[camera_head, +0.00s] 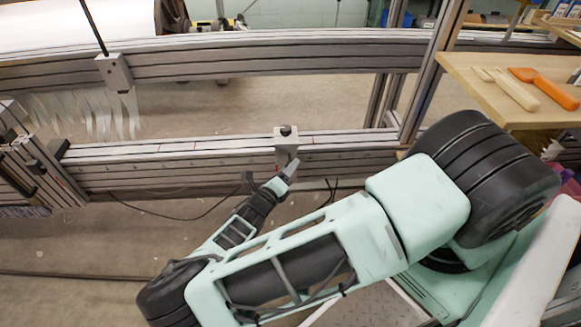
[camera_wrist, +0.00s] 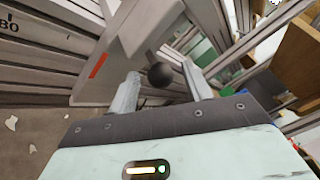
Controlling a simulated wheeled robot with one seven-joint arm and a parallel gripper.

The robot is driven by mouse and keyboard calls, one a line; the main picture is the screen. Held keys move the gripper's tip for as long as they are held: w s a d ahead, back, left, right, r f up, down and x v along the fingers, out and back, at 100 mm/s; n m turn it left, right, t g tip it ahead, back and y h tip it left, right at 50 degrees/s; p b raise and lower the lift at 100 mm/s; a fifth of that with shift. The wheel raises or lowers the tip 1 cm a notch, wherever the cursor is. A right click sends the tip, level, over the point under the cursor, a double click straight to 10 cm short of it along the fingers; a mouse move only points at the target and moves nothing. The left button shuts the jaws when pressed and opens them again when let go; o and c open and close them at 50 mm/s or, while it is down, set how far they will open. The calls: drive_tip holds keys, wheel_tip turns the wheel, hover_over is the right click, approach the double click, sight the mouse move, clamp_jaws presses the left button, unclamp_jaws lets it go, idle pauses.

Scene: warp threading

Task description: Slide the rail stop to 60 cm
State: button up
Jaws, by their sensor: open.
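The rail stop (camera_head: 287,143) is a light grey block with a dark knob on top, sitting on the lower aluminium rail (camera_head: 215,160). In the wrist view the stop's grey body (camera_wrist: 125,45) carries a red-orange mark, and its round black knob (camera_wrist: 160,75) shows between my fingers. My gripper (camera_head: 291,168) is just in front of and below the stop in the head view. In the wrist view my gripper (camera_wrist: 160,70) is open, one finger either side of the knob; contact is not clear. Dark characters on the rail at the left edge are only partly readable.
A second grey block (camera_head: 114,72) with a black rod sits on the upper rail (camera_head: 250,62). Pale strips hang at the left near a dark clamp assembly (camera_head: 30,165). A wooden shelf (camera_head: 490,95) with orange-handled tools stands at the right. The lower rail is clear left of the stop.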

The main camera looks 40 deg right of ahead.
drive_tip(key=shift+x, duration=0.9)
clamp_jaws()
drive_tip(key=w+a+b, duration=0.5)
drive_tip(key=w+a, duration=0.3)
drive_tip(key=a, duration=0.3)
drive_tip(key=w+a+b, duration=0.6)
drive_tip(key=w+a, duration=0.1)
drive_tip(key=a, duration=0.5)
drive_tip(key=shift+w+a, duration=0.25)
drive_tip(key=shift+w, duration=0.1)
unclamp_jaws()
